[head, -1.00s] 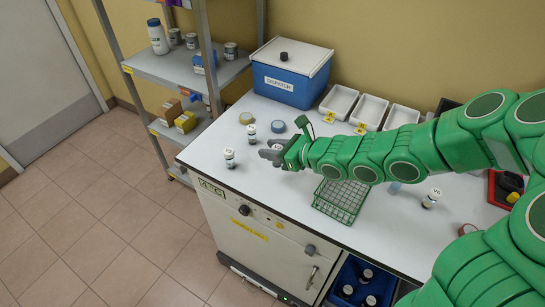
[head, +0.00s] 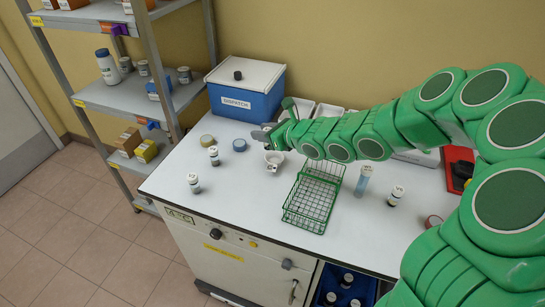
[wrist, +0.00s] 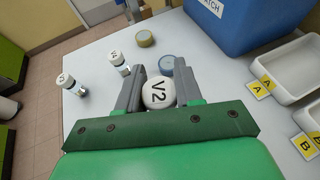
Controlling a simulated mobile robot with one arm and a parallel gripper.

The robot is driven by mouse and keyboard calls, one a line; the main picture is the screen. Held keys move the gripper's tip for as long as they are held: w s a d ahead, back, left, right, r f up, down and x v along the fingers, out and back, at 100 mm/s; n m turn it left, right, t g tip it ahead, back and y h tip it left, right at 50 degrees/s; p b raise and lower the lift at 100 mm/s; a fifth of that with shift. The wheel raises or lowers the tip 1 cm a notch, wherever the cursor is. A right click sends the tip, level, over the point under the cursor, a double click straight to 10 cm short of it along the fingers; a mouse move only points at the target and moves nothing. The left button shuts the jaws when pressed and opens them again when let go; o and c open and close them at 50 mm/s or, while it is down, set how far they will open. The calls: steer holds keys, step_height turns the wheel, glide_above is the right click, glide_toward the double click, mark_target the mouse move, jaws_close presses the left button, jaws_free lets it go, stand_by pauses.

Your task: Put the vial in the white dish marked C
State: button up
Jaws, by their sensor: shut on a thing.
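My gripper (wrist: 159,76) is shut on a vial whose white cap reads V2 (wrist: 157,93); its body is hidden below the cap. In the head view my gripper (head: 264,136) is above the back of the bench, in front of the blue box, and the vial cannot be made out. Two white dishes (head: 303,110) show behind my arm. In the wrist view the dishes at the right have yellow tags A (wrist: 262,86) and B (wrist: 306,145). No C tag can be read; my arm covers the area right of these dishes.
A blue DISPATCH box (head: 246,92) stands behind my gripper. A blue-tinted cylinder (head: 363,180) stands right of the rack.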

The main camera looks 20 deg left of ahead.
steer(key=w, duration=0.3)
steer(key=t, duration=0.1)
glide_above(271, 159)
steer(key=shift+m, duration=0.4)
steer(key=shift+s+f, duration=0.1)
steer(key=shift+f, duration=4)
steer(key=shift+f, duration=0.1)
steer(key=o, duration=1)
steer(key=shift+o, duration=0.2)
